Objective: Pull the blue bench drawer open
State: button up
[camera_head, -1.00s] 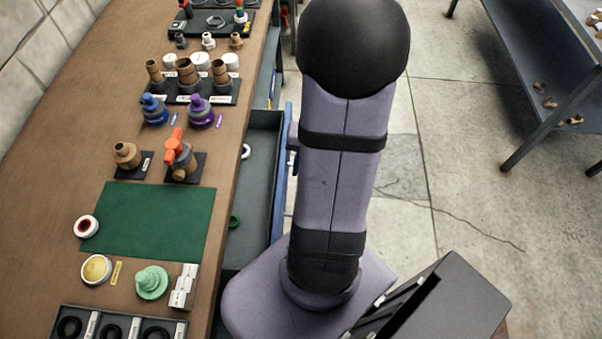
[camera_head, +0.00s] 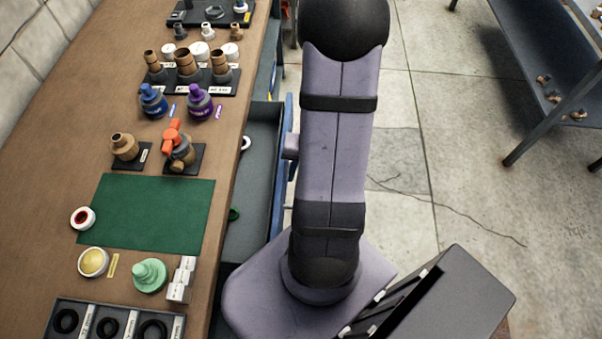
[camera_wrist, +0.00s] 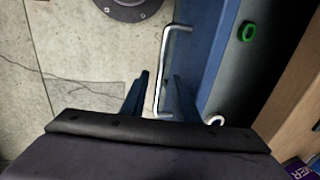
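The blue bench drawer (camera_head: 280,185) stands pulled out from the bench's right side, with its grey inside showing in the head view. In the wrist view, its blue front (camera_wrist: 207,45) carries a pale metal bar handle (camera_wrist: 166,70). My gripper (camera_wrist: 160,97) has its two dark fingers apart, one on each side of the handle's near end. Gaps show between the fingers and the bar, so it does not look clamped. In the head view my arm hides the gripper and the handle.
A green ring (camera_wrist: 248,32) and a white ring (camera_head: 246,143) lie in the drawer. The brown benchtop (camera_head: 60,160) holds valves, fittings and a green mat (camera_head: 150,215). Cracked concrete floor (camera_head: 440,200) lies open to the right, with a grey metal table (camera_head: 545,85) beyond.

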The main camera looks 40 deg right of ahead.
grip_shut()
jog(key=s+d+b, duration=0.1)
jog(key=s+d, duration=1.1)
jog(key=shift+b, duration=0.35)
jog(key=shift+d, duration=0.1)
grip_release()
jog(key=shift+r, duration=0.1)
